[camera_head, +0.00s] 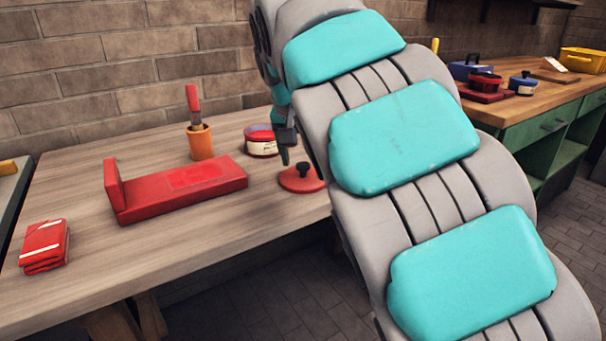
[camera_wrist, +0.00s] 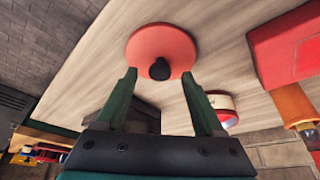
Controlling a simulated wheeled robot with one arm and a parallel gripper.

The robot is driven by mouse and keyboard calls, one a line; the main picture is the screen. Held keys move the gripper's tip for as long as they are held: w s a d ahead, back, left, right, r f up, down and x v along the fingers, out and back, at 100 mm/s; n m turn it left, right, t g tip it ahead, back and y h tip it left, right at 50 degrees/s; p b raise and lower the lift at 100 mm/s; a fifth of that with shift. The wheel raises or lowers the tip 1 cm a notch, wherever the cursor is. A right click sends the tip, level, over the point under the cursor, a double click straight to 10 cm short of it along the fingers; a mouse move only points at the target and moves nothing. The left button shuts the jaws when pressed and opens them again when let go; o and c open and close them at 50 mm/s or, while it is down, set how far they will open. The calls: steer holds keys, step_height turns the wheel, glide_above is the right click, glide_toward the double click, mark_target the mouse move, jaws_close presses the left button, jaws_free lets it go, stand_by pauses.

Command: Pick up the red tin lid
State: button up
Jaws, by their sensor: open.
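The red tin lid (camera_head: 299,179) is a flat red disc with a dark knob, lying on the wooden table near its front edge, partly hidden by my arm in the head view. In the wrist view the lid (camera_wrist: 162,50) is beyond the fingertips, with its black knob roughly centred between them. My gripper (camera_wrist: 160,82) is open and empty, apart from the lid. In the head view my gripper (camera_head: 284,155) shows as dark fingers just above and behind the lid, mostly hidden by my arm. A round red and white tin (camera_head: 262,141) stands behind the lid.
A red L-shaped block (camera_head: 180,187) lies left of the lid. An orange cup (camera_head: 201,142) holding a red-handled tool stands behind it. A folded red cloth (camera_head: 44,245) lies at the table's left. A green cabinet (camera_head: 530,135) stands at right with pots on top.

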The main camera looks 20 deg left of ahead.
steer(key=shift+w+f, duration=0.15)
steer(key=shift+f, duration=0.4)
jaws_close()
